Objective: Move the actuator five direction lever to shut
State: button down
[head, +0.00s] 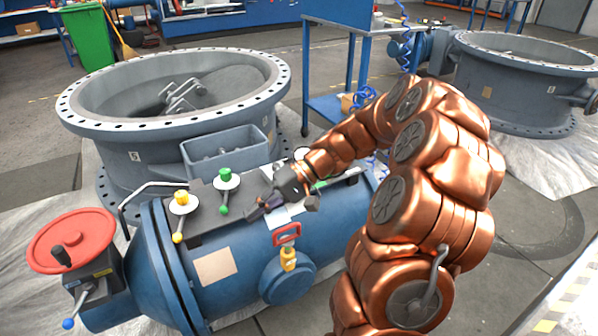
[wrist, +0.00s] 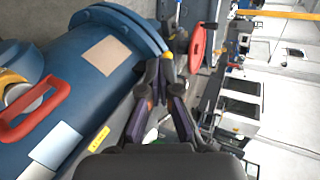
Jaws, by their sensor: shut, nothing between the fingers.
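The blue actuator (head: 240,262) lies in front of the large grey valve (head: 170,95), whose white tag seems to read 5. A short lever with a blue knob (head: 68,323) is at its left end, beside the red handwheel (head: 72,241). A yellow-hubbed lever (head: 182,205) and a green-hubbed lever (head: 225,180) stand on its top panel. I cannot tell which one is the direction lever. My gripper (head: 256,212) is over the top panel, right of the green lever. Its fingers (wrist: 165,72) are shut and empty. The handwheel also shows in the wrist view (wrist: 197,47).
A red padlock-like handle (head: 287,234) sticks out on the actuator's front. A grey open box (head: 230,148) stands behind the panel, and a bent metal rail (head: 150,190) is at its left. A second grey valve (head: 525,75) and a blue workbench (head: 335,60) are behind.

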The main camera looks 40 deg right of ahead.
jog(key=w+d+f+m+t+h+p, duration=0.1)
jog(key=d+f+m+t, duration=0.3)
jog(key=d, duration=1.1)
jog(key=w+d+r+m+t+h+p, duration=0.15)
jog(key=d+t, duration=0.55)
jog(key=d, duration=0.7)
jog(key=shift+y, duration=0.45)
jog(key=b+x, duration=0.1)
jog(key=x, duration=0.2)
jog(key=b+x, duration=0.1)
jog(key=x, duration=0.3)
jog(key=f+b+x, duration=0.1)
jog(key=x, duration=0.2)
jog(key=shift+a, duration=0.55)
jog(key=shift+w+a+f+b, duration=0.1)
jog(key=shift+a+f+b, duration=0.05)
jog(key=shift+a, duration=0.55)
jog(key=shift+a+f+b, duration=0.1)
jog(key=shift+a+b, duration=0.05)
jog(key=shift+a, duration=0.5)
jog(key=shift+a+m+h, duration=0.1)
jog(key=shift+m+h, duration=0.15)
jog(key=shift+h, duration=0.05)
